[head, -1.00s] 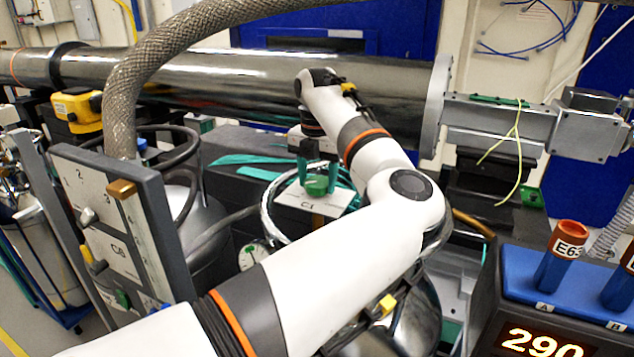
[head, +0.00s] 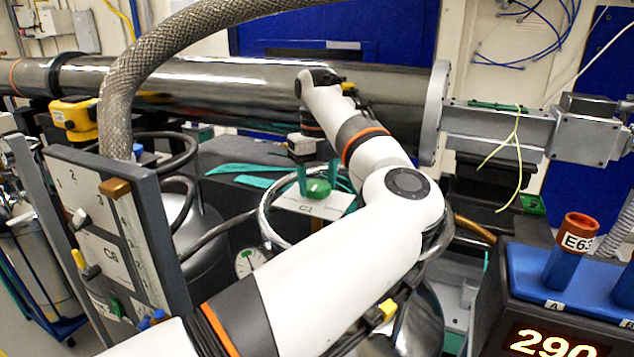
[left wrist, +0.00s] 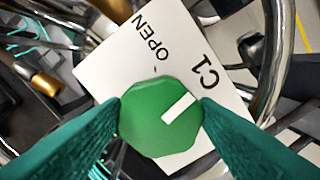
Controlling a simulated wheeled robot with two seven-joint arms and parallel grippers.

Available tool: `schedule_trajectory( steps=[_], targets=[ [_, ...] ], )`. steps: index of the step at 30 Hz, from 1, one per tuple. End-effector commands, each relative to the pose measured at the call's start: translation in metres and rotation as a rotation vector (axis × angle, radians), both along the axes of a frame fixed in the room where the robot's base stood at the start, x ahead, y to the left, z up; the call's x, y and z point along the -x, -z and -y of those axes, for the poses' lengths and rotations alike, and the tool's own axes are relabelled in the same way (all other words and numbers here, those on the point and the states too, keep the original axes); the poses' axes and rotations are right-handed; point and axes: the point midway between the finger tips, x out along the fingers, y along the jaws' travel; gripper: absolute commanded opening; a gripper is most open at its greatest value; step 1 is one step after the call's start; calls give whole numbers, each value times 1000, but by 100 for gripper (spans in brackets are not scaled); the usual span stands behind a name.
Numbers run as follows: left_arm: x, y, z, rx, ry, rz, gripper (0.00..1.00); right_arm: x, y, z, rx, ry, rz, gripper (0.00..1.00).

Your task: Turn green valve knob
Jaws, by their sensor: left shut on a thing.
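The green valve knob (head: 318,188) sits on a white plate (head: 330,208) labelled C1 in the middle of the head view. In the left wrist view the knob (left wrist: 158,118) is eight-sided with a white pointer bar. The plate (left wrist: 120,65) there reads OPEN and C1, and the bar slants toward the C1 side, away from the word OPEN. My left gripper (left wrist: 160,112) has its teal fingers on opposite sides of the knob, touching it. It comes down from above in the head view (head: 318,180). My right gripper is not in view.
A curved metal hoop (head: 266,215) and a dial gauge (head: 249,261) are close to the plate. A grey panel marked C6 (head: 150,215) stands at left. A blue rack (head: 530,275) with a tube labelled E63 (head: 570,250) is at right. A steel pipe (head: 230,80) runs behind.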

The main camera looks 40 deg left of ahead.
Motion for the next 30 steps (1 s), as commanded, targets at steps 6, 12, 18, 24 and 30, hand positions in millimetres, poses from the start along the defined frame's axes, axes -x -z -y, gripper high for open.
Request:
schedule_trajectory(
  steps=[6,12,18,24,30],
  targets=[
    [-1,-3,-1,-5,-203,5,32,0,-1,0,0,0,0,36],
    [-2,-3,-1,-5,-393,5,32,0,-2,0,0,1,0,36],
    [-3,-4,-1,-5,-571,6,32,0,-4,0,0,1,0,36],
    [-4,-4,-1,-5,-717,7,32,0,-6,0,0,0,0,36],
    [-4,-4,-1,-5,-815,8,32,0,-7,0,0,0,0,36]
  ],
)
